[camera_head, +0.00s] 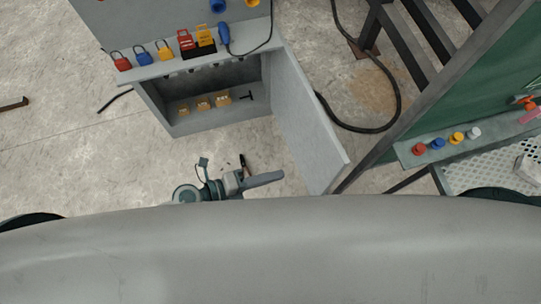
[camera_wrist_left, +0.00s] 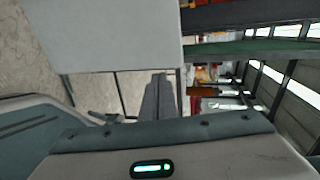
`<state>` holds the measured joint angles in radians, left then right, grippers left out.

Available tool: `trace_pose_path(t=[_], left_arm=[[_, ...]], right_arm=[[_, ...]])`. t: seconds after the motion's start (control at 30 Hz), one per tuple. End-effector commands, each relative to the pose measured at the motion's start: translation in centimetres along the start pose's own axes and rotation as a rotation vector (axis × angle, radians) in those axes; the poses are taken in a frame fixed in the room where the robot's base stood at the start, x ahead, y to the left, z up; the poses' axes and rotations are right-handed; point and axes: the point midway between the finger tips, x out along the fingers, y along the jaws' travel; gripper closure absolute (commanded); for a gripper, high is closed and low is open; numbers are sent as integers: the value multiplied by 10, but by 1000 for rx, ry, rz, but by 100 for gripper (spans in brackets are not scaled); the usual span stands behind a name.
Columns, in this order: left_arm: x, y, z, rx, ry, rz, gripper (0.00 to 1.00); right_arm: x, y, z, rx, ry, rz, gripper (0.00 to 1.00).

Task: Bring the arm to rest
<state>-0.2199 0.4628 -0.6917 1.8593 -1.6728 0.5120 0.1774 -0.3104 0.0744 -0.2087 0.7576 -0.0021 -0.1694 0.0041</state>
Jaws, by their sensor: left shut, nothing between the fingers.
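My left gripper (camera_head: 274,178) shows just above the large grey curved surface that fills the bottom of the head view. Its fingers are together and point right, with nothing between them. The left wrist view also shows the closed grey fingers (camera_wrist_left: 158,92) pointing up the picture, with a pale flat panel (camera_wrist_left: 105,35) beyond them. In the head view the gripper lies below the open grey cabinet (camera_head: 152,108) and left of the lower end of its door. Most of my left arm is hidden. My right gripper is not in view.
The cabinet's open door (camera_head: 305,120) slants down to the right. Several padlocks (camera_head: 143,56) sit along the cabinet top. A black cable (camera_head: 395,85) loops right of the door. A green board (camera_head: 465,95) and perforated tray (camera_head: 485,172) stand at right.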

Motion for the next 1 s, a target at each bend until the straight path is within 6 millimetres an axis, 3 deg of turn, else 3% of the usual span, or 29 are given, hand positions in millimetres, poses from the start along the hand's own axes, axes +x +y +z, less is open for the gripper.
trace_pose_path(t=[0.77,1.0], left_arm=[[-6,0,0,-3,-2,0,100],[-3,20,23,-135,-79,-15,100]], right_arm=[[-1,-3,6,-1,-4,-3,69],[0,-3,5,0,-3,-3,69]])
